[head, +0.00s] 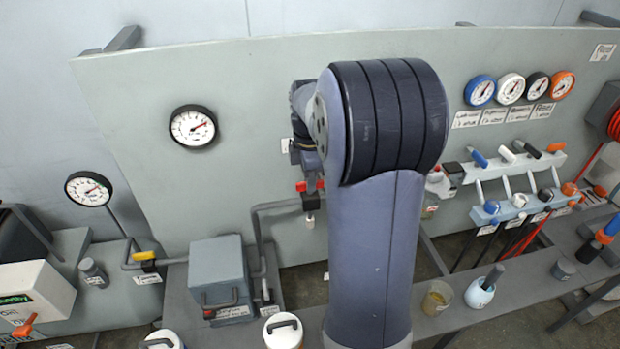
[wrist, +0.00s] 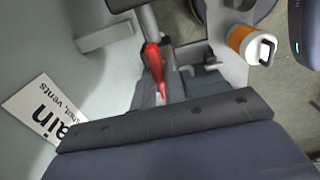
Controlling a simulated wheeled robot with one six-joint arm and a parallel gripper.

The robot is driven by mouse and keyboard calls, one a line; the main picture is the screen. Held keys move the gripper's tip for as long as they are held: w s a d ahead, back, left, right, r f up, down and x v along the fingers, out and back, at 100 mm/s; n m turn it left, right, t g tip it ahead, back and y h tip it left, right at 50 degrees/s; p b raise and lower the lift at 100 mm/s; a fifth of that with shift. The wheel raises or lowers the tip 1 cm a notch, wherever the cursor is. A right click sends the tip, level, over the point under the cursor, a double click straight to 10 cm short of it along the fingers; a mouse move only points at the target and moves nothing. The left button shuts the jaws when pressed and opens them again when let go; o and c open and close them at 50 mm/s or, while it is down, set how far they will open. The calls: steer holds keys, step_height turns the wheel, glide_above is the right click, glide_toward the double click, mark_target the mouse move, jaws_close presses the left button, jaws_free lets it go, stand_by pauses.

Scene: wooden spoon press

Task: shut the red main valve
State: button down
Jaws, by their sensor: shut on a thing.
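The red main valve's lever (wrist: 153,62) shows in the wrist view. It runs from a grey pipe toward my gripper (wrist: 160,98), which is shut on it. The dark gripper body fills the bottom of that view and hides most of the fingers and the grip. In the head view, small red parts (head: 302,187) show just below my wrist, at the end of a grey pipe. My arm covers the rest there. A white label (wrist: 43,112) beside the valve reads "ain" and "shut, vents", partly cut off.
A grey box (head: 217,268) and a yellow-handled valve (head: 144,256) stand to the left on the pipe line. A round gauge (head: 193,127) hangs on the panel. A lever rack (head: 520,180) is at right. An orange and white container (wrist: 250,45) stands near the valve.

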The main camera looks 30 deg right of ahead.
steer(key=m+p, duration=0.1)
steer(key=m, duration=0.3)
steer(key=shift+m, duration=2.4)
steer(key=c, duration=1.5)
jaws_free()
steer(key=shift+o, duration=0.2)
steer(key=shift+r, duration=0.1)
step_height(320, 180, up, 11)
steer(key=shift+f, duration=0.2)
